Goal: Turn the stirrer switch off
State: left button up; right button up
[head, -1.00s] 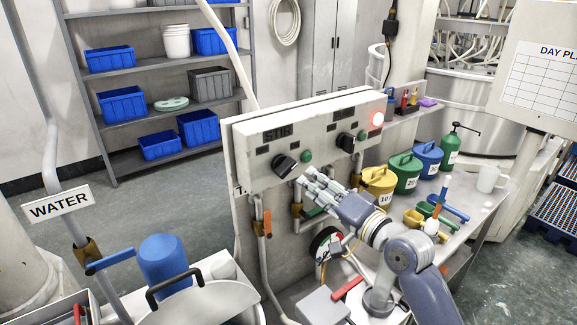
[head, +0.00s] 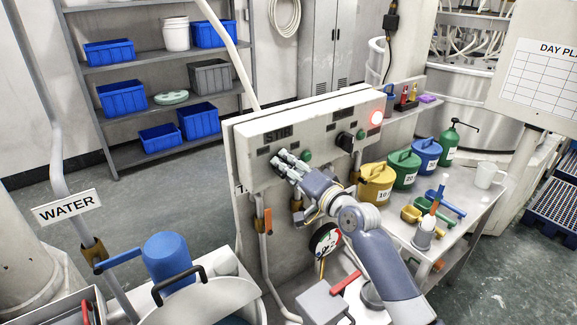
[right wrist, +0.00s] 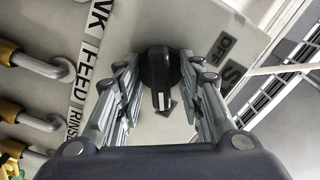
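The stirrer switch (right wrist: 160,72) is a black rotary knob with a white pointer mark, on the pale control panel (head: 330,123) under the STIR label (head: 277,134). In the right wrist view its pointer runs down the picture, away from the OFF label (right wrist: 222,46) at its upper right. My right gripper (head: 285,165) is at the panel over the knob and hides most of it in the head view. In the wrist view its fingers (right wrist: 160,78) are spread on both sides of the knob, with a gap on each side. My left gripper is not in view.
A green lamp (head: 307,155) is close to my gripper. Pipes with an orange valve handle (head: 268,221) run below. Colored cans, such as the yellow one (head: 376,184), stand right.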

grip_shut()
dwell(0.3)
jog(key=n+b, duration=0.2)
jog(key=shift+n, duration=0.4)
jog(key=n+b, duration=0.1)
jog(key=n, duration=0.1)
jog(key=shift+n+b, duration=0.3)
jog(key=shift+n, duration=0.1)
jog(key=n+b, duration=0.1)
jog(key=n, duration=0.2)
jog(key=shift+s, duration=0.15)
jog(key=shift+a+r+n+b, duration=0.15)
jog(key=shift+n+b, duration=0.3)
jog(key=shift+n, duration=1.15)
grip_release()
